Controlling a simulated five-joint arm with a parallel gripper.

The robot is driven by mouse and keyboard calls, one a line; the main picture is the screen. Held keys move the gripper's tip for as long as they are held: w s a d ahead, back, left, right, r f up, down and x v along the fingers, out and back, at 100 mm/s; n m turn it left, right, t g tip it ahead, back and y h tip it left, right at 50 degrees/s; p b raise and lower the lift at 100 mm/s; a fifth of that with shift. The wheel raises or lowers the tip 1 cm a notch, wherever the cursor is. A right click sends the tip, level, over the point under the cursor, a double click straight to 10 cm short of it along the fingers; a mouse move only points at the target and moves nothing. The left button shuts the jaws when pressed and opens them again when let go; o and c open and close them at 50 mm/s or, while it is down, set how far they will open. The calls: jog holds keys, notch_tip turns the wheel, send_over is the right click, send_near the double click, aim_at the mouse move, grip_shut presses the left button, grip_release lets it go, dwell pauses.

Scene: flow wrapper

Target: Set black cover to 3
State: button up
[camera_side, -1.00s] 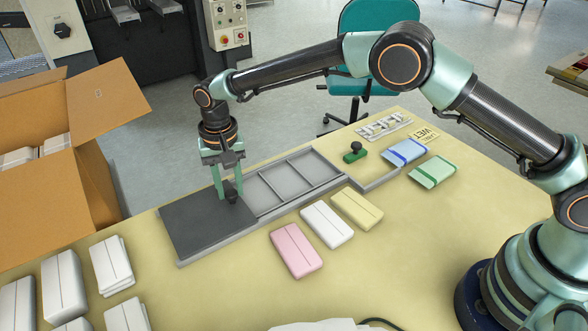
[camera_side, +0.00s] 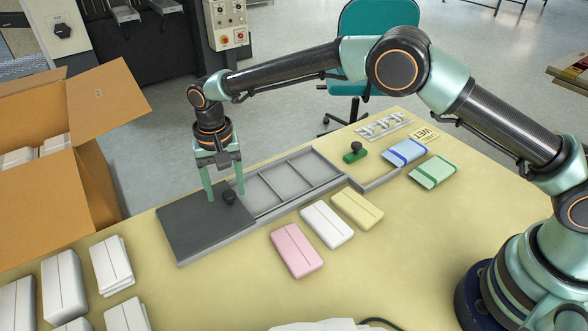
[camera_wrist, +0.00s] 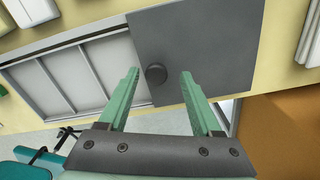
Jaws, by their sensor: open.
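The black cover (camera_side: 200,230) is a flat dark plate lying over the left end of a grey tray (camera_side: 292,203). Its round black knob (camera_side: 229,198) stands up near the cover's right edge. My gripper (camera_side: 226,195) is open, its two green fingers down on either side of the knob and apart from it. In the wrist view the knob (camera_wrist: 156,73) sits between the open fingertips, and the cover (camera_wrist: 215,45) hides the tray beneath it. Several open compartments (camera_wrist: 70,75) show on the tray's uncovered side. I see no numbers on the tray.
Pink (camera_side: 297,250), white (camera_side: 327,224) and yellow (camera_side: 357,208) packs lie in front of the tray. A green stamp (camera_side: 355,153) and blue (camera_side: 404,152) and green (camera_side: 433,171) packs lie to the right. White packs and a cardboard box (camera_side: 45,205) stand left.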

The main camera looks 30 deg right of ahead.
notch_tip(320, 180, up, 12)
dwell(0.4)
jog(key=s+d+r+n+t, duration=0.1)
jog(key=s+d+r, duration=0.1)
jog(key=d+r, duration=0.5)
jog(key=s+d+r+n+t, duration=0.1)
jog(key=s+d+r, duration=0.2)
jog(key=d+r, duration=0.35)
jog(key=s+d+f+t, duration=0.1)
jog(key=s+d+f, duration=0.1)
jog(key=s+d, duration=0.5)
jog(key=s+d+f+n+t, duration=0.1)
jog(key=s+d+f+t, duration=0.1)
jog(key=s+d, duration=0.5)
jog(key=shift+s+d+f+n+t, duration=0.35)
jog(key=shift+s+f, duration=0.2)
jog(key=shift+s, duration=0.2)
